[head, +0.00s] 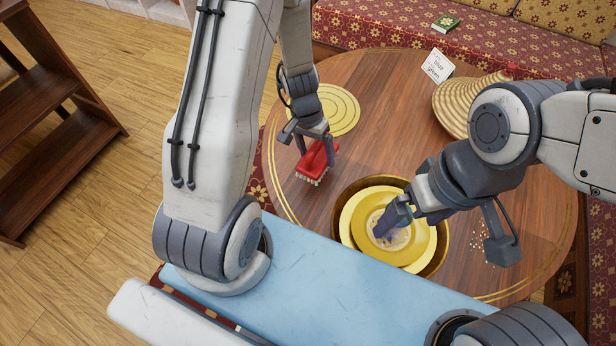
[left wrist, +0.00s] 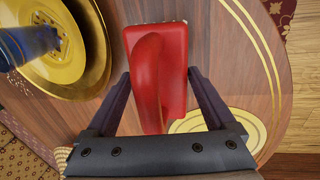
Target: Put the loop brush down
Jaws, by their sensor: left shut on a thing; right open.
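The red loop brush (head: 316,163) has pale bristles facing down and is over the left part of the round wooden table (head: 375,90). My left gripper (head: 315,150) is shut on it from above. In the left wrist view, the red brush (left wrist: 158,70) with its loop handle sits between the fingers of my left gripper (left wrist: 157,98). I cannot tell whether the bristles touch the table. My right gripper (head: 388,222) is open over the gold bowl (head: 441,235); its fingertips are partly hidden.
A round yellow mat (head: 335,105) lies behind the brush. A woven cone lid (head: 455,95), a card with words (head: 435,66) and white crumbs (head: 482,252) are on the table. A patterned sofa (head: 390,28) stands behind. Bare wood lies between mat and lid.

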